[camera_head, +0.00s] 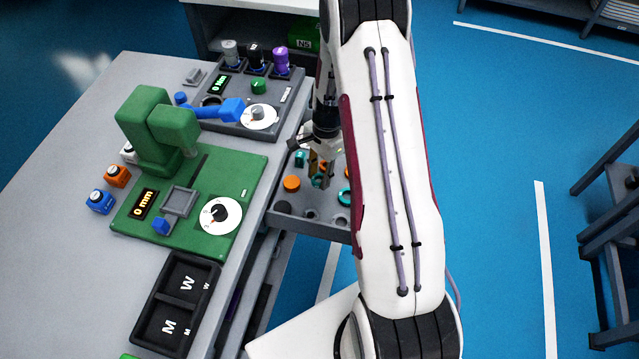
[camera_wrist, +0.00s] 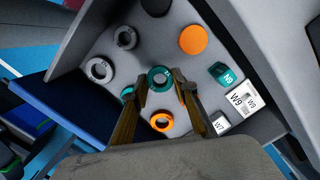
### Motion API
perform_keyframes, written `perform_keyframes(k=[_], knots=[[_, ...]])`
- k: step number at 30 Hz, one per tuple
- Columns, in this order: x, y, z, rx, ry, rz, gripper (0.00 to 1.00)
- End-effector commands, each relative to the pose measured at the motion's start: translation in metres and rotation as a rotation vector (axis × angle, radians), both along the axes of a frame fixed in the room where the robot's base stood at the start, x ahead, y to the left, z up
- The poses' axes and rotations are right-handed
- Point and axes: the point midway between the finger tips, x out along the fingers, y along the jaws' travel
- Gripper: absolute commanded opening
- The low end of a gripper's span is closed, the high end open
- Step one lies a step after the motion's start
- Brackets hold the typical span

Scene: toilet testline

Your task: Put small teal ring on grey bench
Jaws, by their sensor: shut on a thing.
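In the wrist view, my gripper (camera_wrist: 163,75) has its two tan fingers on either side of a teal ring (camera_wrist: 160,79), shut on it, above or at the floor of a grey parts tray (camera_wrist: 100,40). A second teal ring (camera_wrist: 127,93) is partly hidden behind the left finger. In the head view, my gripper (camera_head: 320,172) is over the tray, just right of the grey bench (camera_head: 65,180), and teal shows around the fingers. Another teal ring (camera_head: 345,196) lies beside my arm. I cannot tell whether the held ring is clear of the tray.
The tray also holds an orange disc (camera_wrist: 193,40), an orange ring (camera_wrist: 161,122), grey rings (camera_wrist: 99,70) and labelled weights (camera_wrist: 243,98). On the bench stand a green press (camera_head: 158,130), a grey dial station (camera_head: 258,116) and a black two-part box (camera_head: 175,303). The bench's left side is bare.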

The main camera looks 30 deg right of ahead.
Motion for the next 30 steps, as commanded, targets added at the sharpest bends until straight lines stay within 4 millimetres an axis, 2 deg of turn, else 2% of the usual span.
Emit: perform_keyframes(k=[11,22,30], knots=[[0.000,0.000,-0.004,0.001,0.001,0.000,0.17],[0.000,0.000,-0.038,0.001,0.002,-0.001,0.17],[0.000,0.000,-0.046,0.000,0.000,0.001,0.17]])
